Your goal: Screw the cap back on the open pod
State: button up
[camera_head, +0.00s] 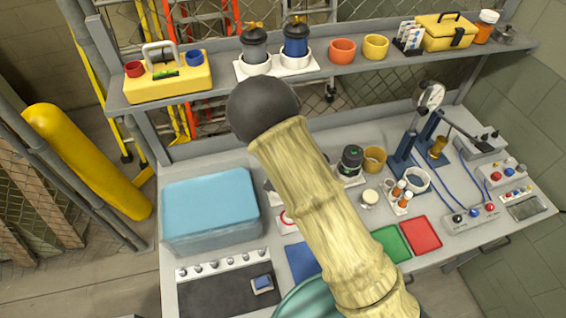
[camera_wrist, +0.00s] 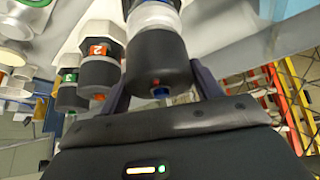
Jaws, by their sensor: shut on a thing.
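In the wrist view my gripper (camera_wrist: 160,92) is shut on a dark cylindrical piece (camera_wrist: 156,62) with a small blue tip and a red dot. A whitish band and another dark part show beyond it; I cannot tell whether this piece is the cap or part of a pod. Beside it are a dark pod marked 2 with an orange tip (camera_wrist: 100,72) and one marked 3 in green (camera_wrist: 70,93). In the head view a dark pod with a green mark (camera_head: 351,160) stands on the bench. My arm hides the gripper and the held piece there.
A blue bin (camera_head: 210,236) stands at the bench's left. On the shelf two capped canisters (camera_head: 295,42) sit in white holders.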

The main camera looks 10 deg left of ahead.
jog(key=shift+s+f+b, duration=0.15)
jog(key=shift+f+b, duration=0.9)
jog(key=shift+f, duration=0.4)
dwell(1.1)
jog(key=shift+a, duration=0.1)
jog(key=o, duration=1.1)
jog(key=shift+c, duration=0.2)
jog(key=shift+r, duration=0.1)
jog(key=b+v, duration=0.1)
jog(key=v, duration=1.6)
jog(key=shift+r, duration=0.15)
